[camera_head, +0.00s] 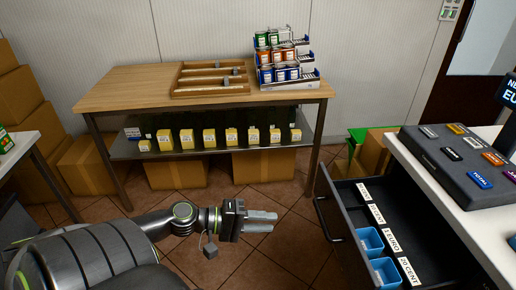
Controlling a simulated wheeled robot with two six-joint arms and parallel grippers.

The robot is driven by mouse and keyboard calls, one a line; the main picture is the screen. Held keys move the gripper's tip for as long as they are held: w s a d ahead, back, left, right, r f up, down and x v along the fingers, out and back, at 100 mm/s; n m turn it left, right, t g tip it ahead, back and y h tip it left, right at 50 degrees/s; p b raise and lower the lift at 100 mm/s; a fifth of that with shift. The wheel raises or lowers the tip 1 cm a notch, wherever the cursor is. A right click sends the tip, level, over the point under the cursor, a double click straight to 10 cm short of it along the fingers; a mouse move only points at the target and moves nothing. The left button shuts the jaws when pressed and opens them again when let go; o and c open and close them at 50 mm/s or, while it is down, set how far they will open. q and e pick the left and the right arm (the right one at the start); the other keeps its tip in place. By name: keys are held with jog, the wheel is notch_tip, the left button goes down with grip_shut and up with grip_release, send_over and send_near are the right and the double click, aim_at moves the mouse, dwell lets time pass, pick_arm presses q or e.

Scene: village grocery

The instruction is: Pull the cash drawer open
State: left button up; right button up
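The cash drawer (349,215) is black and stands pulled out from under the white counter at the right. Its inside shows, with white labels, one reading 1 EURO and one 20 CENT, and blue cups (370,242). A bar handle (322,212) is on its left-facing front. My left gripper (276,221) is left of the handle, apart from it, with its fingers pointing right. The fingers lie close together with nothing visible between them. The drawer's near end is cut off by the lower picture edge. My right gripper is not in view.
A wooden table (130,92) with trays, a rack of tins (284,60) and yellow boxes below stands at the back. Cardboard boxes (15,95) are stacked left. Tiled floor (290,245) is clear between.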

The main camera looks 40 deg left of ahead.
pick_arm(q)
jog(key=shift+s+a+r, duration=0.1)
jog(key=shift+s+a, duration=0.3)
jog(key=shift+s, duration=0.05)
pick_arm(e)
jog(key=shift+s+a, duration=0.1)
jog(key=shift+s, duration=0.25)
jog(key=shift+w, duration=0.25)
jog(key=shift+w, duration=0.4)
